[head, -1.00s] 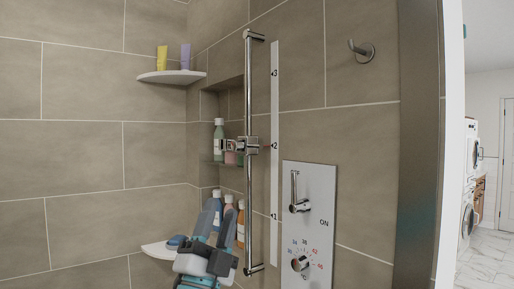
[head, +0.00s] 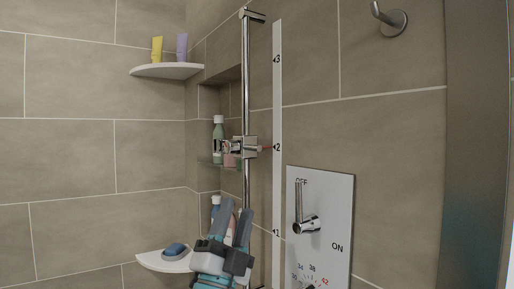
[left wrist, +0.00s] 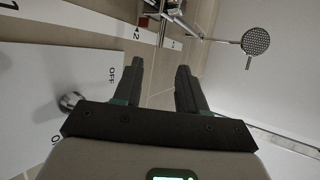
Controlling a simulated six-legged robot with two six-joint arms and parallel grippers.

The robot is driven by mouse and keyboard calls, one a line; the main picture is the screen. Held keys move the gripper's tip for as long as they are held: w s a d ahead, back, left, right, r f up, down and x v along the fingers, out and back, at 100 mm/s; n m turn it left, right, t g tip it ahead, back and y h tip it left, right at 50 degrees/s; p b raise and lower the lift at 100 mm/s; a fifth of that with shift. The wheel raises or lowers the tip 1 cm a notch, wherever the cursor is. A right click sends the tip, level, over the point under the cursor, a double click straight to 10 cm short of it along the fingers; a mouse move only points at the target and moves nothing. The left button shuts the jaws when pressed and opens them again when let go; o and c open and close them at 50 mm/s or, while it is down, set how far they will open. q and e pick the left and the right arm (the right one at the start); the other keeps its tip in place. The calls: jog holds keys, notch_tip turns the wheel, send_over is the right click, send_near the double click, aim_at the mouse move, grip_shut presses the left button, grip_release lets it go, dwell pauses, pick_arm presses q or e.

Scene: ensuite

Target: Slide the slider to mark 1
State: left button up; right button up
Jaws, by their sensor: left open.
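The chrome slider (head: 249,147) sits on the vertical chrome rail (head: 246,75), level with mark 2 on the white scale strip (head: 277,185). A small red pointer on it reaches toward the 2. Mark 1 (head: 277,233) is lower on the strip and mark 3 is higher. My left gripper (head: 235,222) is open and empty, below the slider and in front of the rail's lower part. In the left wrist view, my left gripper's fingers (left wrist: 160,82) stand apart with nothing between them, and the strip (left wrist: 105,20) shows beyond them. My right gripper is not in view.
A white control panel (head: 328,235) with a lever and dial is right of the strip. Corner shelves (head: 168,71) with tubes and a soap dish (head: 174,250) are at left. Bottles (head: 218,140) stand in a niche behind the rail. A hook (head: 390,20) is upper right.

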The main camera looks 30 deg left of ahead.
aim_at(252, 150)
pick_arm(q)
jog(key=p+x, duration=0.7)
jog(key=x, duration=0.7)
jog(key=shift+r, duration=0.4)
jog(key=shift+w+a+r, duration=0.2)
jog(key=shift+w+r, duration=0.15)
jog(key=shift+w, duration=0.15)
grip_shut()
